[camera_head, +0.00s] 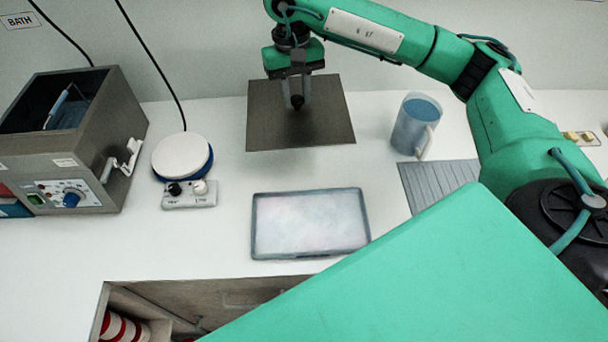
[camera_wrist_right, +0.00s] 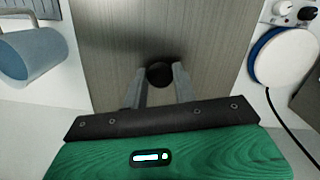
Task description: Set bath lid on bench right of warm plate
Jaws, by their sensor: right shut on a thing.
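The bath lid (camera_head: 325,115) is a flat grey-brown square plate with a black knob. My right gripper (camera_head: 297,100) is shut on the knob, and the lid is level over the back of the bench, right of the warm plate (camera_head: 181,156). In the right wrist view the knob sits between the fingertips (camera_wrist_right: 160,80) and the lid (camera_wrist_right: 115,40) spreads beneath. I cannot tell whether the lid touches the bench (camera_head: 225,110). The warm plate is a white disc on a blue base; it also shows in the wrist view (camera_wrist_right: 288,58). My left gripper is not in view.
The open bath (camera_head: 85,150) stands at the left. A shallow tray (camera_head: 256,228) lies in front of the lid. A blue-grey jug (camera_head: 410,130) and a ribbed mat (camera_head: 430,180) are to the right. An open drawer or cupboard (camera_head: 225,295) is at the front edge.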

